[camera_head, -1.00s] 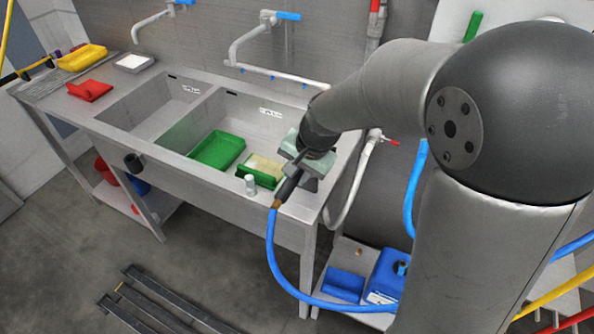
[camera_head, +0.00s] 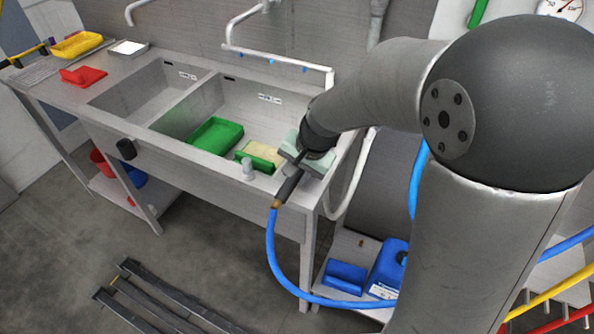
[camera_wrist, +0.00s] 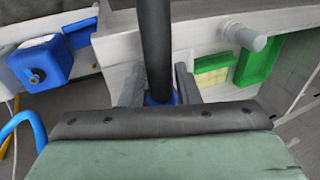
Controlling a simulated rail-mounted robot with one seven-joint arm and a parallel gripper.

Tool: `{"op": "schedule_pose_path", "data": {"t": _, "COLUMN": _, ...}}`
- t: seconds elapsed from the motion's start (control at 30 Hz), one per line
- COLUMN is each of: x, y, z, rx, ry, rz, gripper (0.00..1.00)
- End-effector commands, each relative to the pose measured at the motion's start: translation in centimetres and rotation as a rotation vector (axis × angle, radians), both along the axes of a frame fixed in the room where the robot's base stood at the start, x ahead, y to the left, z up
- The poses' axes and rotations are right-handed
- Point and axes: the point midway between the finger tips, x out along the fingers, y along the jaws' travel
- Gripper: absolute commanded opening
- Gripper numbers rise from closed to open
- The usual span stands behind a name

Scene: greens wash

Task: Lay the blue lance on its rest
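The blue lance shows as a dark tube (camera_head: 289,186) with a brass-coloured end and a blue hose (camera_head: 271,256) hanging from it, in front of the sink's right end. In the wrist view the black tube (camera_wrist: 154,45) runs upward from between my fingers, with a blue collar at its base. My gripper (camera_wrist: 160,92) is shut on it; it shows in the head view (camera_head: 297,172) at the sink's front right edge. A pale peg (camera_head: 247,170) stands on the front rim, left of my gripper. A black cup-like holder (camera_head: 126,149) is on the sink front. I cannot tell which is the rest.
A green tray (camera_head: 213,136) and a green tub with a pale pad (camera_head: 262,153) are in the right basin. Blue containers (camera_head: 390,266) stand low at the right. Dark rails (camera_head: 146,302) lie on the floor. Taps and pipes line the back wall.

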Motion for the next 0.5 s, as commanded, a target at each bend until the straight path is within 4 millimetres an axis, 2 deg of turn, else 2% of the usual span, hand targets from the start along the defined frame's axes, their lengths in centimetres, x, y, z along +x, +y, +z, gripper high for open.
{"op": "schedule_pose_path", "data": {"t": 0.03, "x": 0.0, "y": 0.0, "z": 0.0, "rx": 0.000, "ry": -0.001, "rz": 0.000, "gripper": 0.44}}
{"op": "schedule_pose_path", "data": {"t": 0.07, "x": 0.0, "y": 0.0, "z": 0.0, "rx": 0.000, "ry": 0.000, "rz": 0.000, "gripper": 0.50}}
{"op": "schedule_pose_path", "data": {"t": 0.37, "x": 0.0, "y": 0.0, "z": 0.1, "rx": 0.000, "ry": 0.001, "rz": 0.000, "gripper": 0.50}}
{"op": "schedule_pose_path", "data": {"t": 0.5, "x": -0.2, "y": -0.3, "z": 1.4, "rx": 0.000, "ry": -0.003, "rz": -0.001, "gripper": 0.50}}
